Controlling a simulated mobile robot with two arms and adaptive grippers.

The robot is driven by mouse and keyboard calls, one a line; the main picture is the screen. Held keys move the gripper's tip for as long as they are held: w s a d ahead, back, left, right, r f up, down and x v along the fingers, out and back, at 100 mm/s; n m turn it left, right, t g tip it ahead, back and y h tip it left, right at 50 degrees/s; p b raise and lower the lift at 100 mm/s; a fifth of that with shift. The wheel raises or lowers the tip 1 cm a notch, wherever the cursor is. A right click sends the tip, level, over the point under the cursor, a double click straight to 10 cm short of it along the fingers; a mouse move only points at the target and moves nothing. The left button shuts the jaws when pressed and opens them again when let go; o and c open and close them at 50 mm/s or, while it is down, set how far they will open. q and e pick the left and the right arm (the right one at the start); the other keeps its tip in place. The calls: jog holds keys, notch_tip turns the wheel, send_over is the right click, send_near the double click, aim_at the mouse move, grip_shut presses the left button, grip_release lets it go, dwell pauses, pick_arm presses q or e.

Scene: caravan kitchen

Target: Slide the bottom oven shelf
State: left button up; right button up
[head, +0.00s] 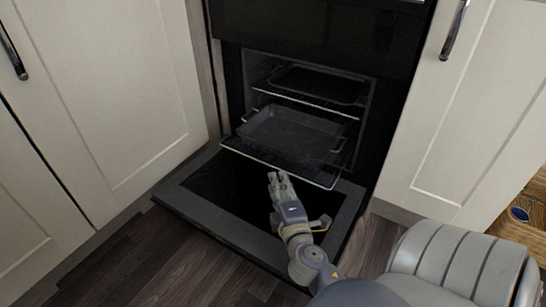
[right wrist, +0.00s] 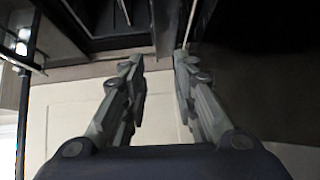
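The oven (head: 359,140) stands open, with its dark door (head: 190,203) folded down flat. The bottom oven shelf (head: 315,181) is a wire rack that sticks out over the door, with a dark roasting tray (head: 290,130) on it. My right gripper (head: 278,176) is just in front of the shelf's front edge, near its middle. In the right wrist view its two fingers (right wrist: 160,62) are apart with nothing between them. A thin metal bar shows beyond the fingertips; I cannot tell whether it is the shelf edge. My left gripper is out of view.
An upper shelf with a dark pan (head: 318,86) is inside the oven. Cream cupboards stand at the left (head: 105,80) and right (head: 475,120) with metal handles. The open door lies below my right gripper. Dark wood floor (head: 135,262) is clear at the front left.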

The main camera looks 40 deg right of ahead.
jog(key=shift+r, duration=0.55)
